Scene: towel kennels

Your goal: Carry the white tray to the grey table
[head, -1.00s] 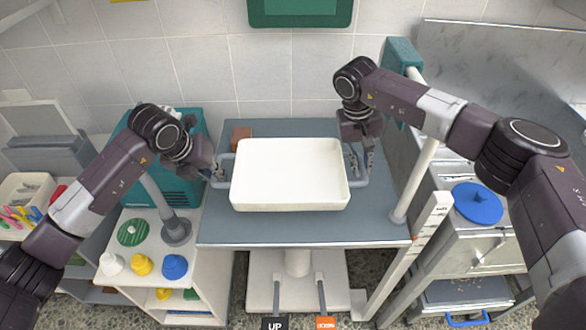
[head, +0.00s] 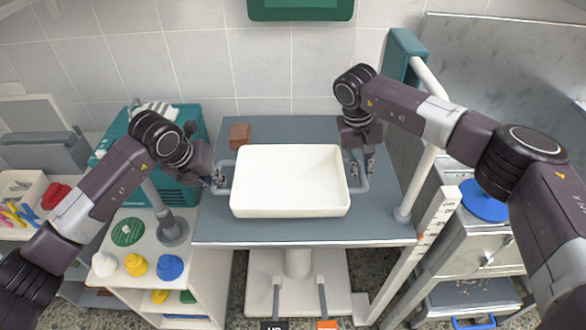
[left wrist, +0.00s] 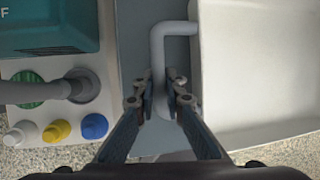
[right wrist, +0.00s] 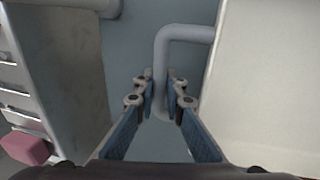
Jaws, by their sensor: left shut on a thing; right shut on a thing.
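The white tray (head: 290,182) is a shallow empty rectangle, level over the grey table (head: 300,230). I cannot tell whether it touches the tabletop. It has a grey bar handle at each end. My left gripper (head: 219,180) is shut on the left handle, which shows between the fingers in the left wrist view (left wrist: 158,80). My right gripper (head: 362,170) is shut on the right handle, also seen between the fingers in the right wrist view (right wrist: 160,75).
A brown block (head: 240,134) lies at the table's back left. A teal crate (head: 180,190) and a white shelf with coloured bottles (head: 138,265) stand left. A pale post (head: 418,180) and metal cabinets with a blue lid (head: 484,202) stand right. The tiled wall is behind.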

